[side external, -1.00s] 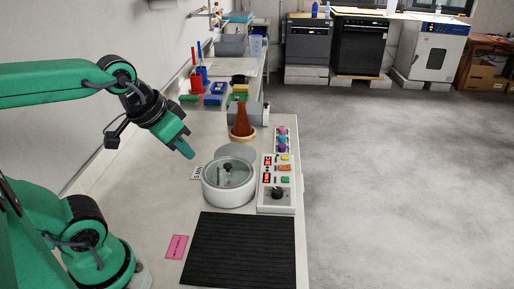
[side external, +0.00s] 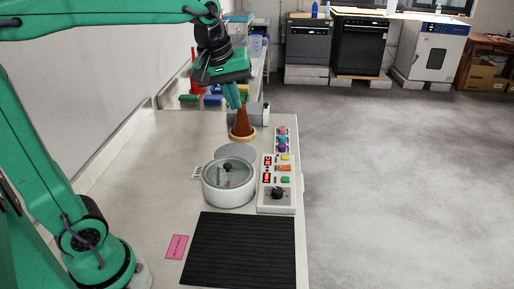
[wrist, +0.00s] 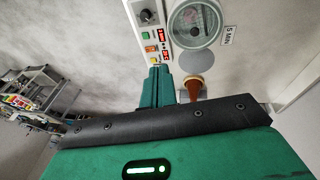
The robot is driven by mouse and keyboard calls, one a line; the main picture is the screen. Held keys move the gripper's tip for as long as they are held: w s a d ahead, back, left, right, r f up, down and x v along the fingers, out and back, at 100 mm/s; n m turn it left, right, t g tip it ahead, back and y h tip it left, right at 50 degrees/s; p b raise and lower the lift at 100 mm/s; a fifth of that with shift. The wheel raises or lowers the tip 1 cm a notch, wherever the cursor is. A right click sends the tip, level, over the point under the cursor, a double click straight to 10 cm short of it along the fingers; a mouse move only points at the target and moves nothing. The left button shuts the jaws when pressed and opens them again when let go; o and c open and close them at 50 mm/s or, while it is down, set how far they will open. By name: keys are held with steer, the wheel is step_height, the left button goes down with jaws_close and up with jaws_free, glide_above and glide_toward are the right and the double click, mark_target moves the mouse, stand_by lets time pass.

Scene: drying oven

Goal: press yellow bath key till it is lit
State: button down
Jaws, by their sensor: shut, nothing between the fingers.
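The yellow key (side external: 285,157) is the far one of the keys on the white control panel (side external: 265,205). It shows in the wrist view (wrist: 155,59) just beyond my fingertips. I cannot tell whether it is lit. The round white bath (side external: 228,192) with a glass lid stands left of the panel.
The brown cone (side external: 242,122) on a wooden base stands behind the bath. Orange (side external: 284,168) and green keys (side external: 285,180) and a black dial (side external: 278,194) sit nearer. A black mat (side external: 240,250) lies in front.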

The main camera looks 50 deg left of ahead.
steer(key=w+a+f+n+g, duration=0.25)
steer(key=w+n, duration=0.55)
steer(key=w, duration=0.6)
steer(key=n+g, duration=0.1)
steer(key=n, duration=0.9)
glide_above(285, 157)
step_height(285, 157, down, 12)
steer(key=shift+r, duration=0.2)
steer(key=shift+f, duration=0.15)
step_height(285, 157, down, 14)
steer(key=shift+r, duration=0.15)
